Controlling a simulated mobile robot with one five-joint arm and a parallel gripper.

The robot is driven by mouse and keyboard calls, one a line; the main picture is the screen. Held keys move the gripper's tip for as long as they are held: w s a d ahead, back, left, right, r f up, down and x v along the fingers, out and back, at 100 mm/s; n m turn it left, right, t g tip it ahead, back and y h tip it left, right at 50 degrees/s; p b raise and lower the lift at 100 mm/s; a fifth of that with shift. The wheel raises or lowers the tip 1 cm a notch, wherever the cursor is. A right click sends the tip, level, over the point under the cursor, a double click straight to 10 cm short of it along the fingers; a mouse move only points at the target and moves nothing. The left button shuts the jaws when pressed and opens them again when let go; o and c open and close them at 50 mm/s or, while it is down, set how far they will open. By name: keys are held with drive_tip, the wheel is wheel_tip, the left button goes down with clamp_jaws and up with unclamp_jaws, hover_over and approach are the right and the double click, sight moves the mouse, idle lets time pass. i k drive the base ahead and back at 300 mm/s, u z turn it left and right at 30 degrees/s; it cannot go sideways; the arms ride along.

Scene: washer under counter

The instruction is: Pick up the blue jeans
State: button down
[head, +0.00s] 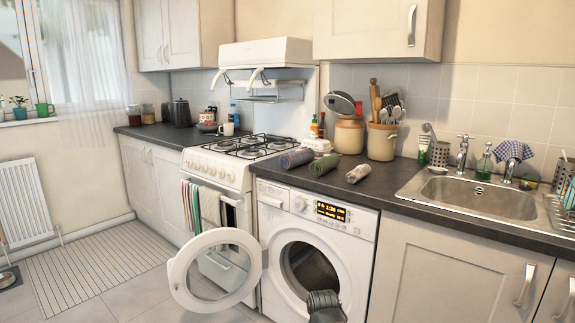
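Three rolled cloths lie on the dark counter above the washer. The leftmost roll (297,158) is blue-grey and looks most like the blue jeans. A green roll (325,167) lies to its right, and a light grey roll (358,173) lies further right. My gripper (324,304) shows as a dark shape at the bottom, in front of the washer's opening. It is well below the counter and apart from the rolls. Its fingers cannot be made out clearly.
The washer (337,226) has its round door (214,270) swung open to the left. A stove (217,165) with hanging towels stands left of it. A crock of utensils (382,142) and a jar (349,135) stand behind the rolls. A sink (475,195) is at right.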

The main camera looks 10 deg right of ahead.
sight(300, 157)
drive_tip(key=z, duration=0.15)
drive_tip(key=i, duration=0.95)
drive_tip(key=u, duration=0.1)
